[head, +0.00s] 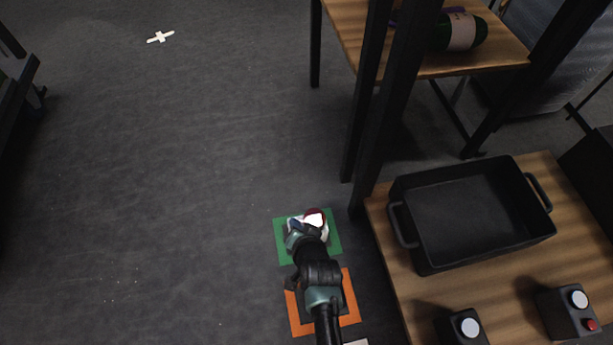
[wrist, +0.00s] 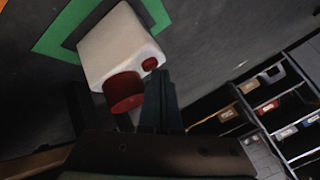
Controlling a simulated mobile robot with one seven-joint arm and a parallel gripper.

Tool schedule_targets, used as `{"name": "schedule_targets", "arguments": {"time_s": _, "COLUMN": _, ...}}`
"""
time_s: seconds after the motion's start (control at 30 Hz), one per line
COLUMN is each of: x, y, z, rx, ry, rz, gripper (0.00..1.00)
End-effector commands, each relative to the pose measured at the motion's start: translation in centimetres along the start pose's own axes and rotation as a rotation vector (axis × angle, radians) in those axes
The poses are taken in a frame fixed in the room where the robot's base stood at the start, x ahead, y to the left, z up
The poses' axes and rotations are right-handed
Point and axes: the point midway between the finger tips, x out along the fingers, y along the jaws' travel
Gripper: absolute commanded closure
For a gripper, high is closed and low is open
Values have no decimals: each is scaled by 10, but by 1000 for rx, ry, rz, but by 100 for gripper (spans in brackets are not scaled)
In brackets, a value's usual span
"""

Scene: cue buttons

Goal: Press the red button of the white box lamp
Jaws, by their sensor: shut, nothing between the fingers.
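The white box lamp (wrist: 117,42) stands on the floor within a green square outline, and in the head view (head: 322,232) my arm covers part of it. In the wrist view it bears a large dark red cylinder (wrist: 124,92), which looks like its lamp, and a small red button (wrist: 149,63). My gripper (wrist: 161,73) is shut and empty, its fingertips right beside the small button; I cannot tell whether they touch it. In the head view my gripper (head: 298,229) is at the box's left side, and the button is hidden.
The green square (head: 281,252) and an orange square (head: 294,319) mark the floor. A wooden table (head: 392,280) at right holds a black tray (head: 420,264) and two dark boxes with white round tops (head: 470,327) (head: 577,299). Dark posts (head: 372,130) stand close behind.

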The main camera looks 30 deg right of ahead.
Motion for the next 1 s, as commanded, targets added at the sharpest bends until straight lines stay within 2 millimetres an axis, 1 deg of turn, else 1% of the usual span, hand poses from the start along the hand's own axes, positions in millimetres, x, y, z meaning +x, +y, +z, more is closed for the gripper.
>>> {"name": "schedule_targets", "arguments": {"time_s": 0.23, "x": -2, "y": -1, "z": -1, "rx": 0, "ry": -1, "rz": 1, "gripper": 100}}
{"name": "schedule_targets", "arguments": {"time_s": 0.53, "x": -12, "y": -8, "z": -8, "rx": 0, "ry": -1, "rz": 1, "gripper": 100}}
{"name": "schedule_targets", "arguments": {"time_s": 0.87, "x": -11, "y": -8, "z": -8, "rx": 0, "ry": -1, "rz": 0, "gripper": 100}}
{"name": "schedule_targets", "arguments": {"time_s": 1.0, "x": -17, "y": -12, "z": -12, "rx": 0, "ry": 0, "rz": 0, "gripper": 100}}
